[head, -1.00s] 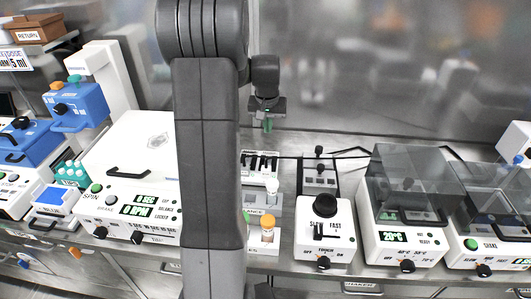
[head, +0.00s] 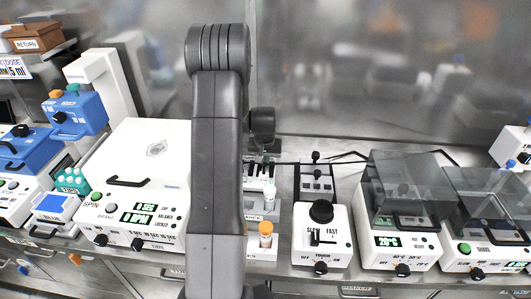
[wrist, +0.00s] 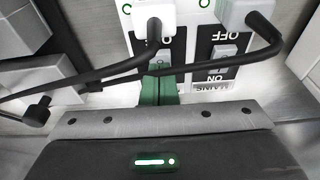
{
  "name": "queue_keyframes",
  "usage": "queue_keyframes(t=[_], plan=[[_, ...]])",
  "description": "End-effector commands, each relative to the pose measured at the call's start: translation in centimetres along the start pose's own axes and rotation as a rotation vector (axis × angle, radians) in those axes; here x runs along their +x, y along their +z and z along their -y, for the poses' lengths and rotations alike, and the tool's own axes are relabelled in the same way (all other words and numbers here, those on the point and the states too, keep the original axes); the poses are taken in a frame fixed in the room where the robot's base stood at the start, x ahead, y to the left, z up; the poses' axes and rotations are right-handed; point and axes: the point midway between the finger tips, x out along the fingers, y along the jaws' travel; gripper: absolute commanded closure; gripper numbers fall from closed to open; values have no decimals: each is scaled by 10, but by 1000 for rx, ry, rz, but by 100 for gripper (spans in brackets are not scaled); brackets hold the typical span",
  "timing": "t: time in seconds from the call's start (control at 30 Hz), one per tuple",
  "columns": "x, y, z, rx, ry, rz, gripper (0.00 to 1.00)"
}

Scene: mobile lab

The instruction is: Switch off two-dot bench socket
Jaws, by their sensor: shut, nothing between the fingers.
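In the wrist view the white bench socket panel (wrist: 185,92) carries dark switch plates. The right switch (wrist: 223,55) sits between the words OFF and ON. The left switch (wrist: 159,62) is partly covered by a plug and cable, and its position is unclear. I cannot read the dot marks on the panel. My gripper (wrist: 158,82) has green fingers, shut and empty, with their tips at the lower edge of the left switch; contact is unclear. In the head view the socket panel (head: 262,165) shows partly beside my arm, and the gripper is hidden.
In the head view a vial with an orange cap (head: 265,240) stands in front. A centrifuge (head: 140,165) is left and a vortex mixer (head: 321,240) right.

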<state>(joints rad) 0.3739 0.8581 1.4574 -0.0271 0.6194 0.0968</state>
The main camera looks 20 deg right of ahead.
Motion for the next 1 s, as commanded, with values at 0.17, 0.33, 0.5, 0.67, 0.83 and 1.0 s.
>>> queue_keyframes(t=[0.17, 0.33, 0.5, 0.67, 0.83, 1.0], plan=[[2, 1, 0, 0, 0, 0, 100], [2, 1, 0, 0, 0, 0, 100], [7, 3, 0, 0, 0, -18, 100], [14, 7, 0, -1, 0, -69, 100], [10, 8, 0, 0, 0, -117, 100], [9, 7, 0, 0, 1, -114, 100]])
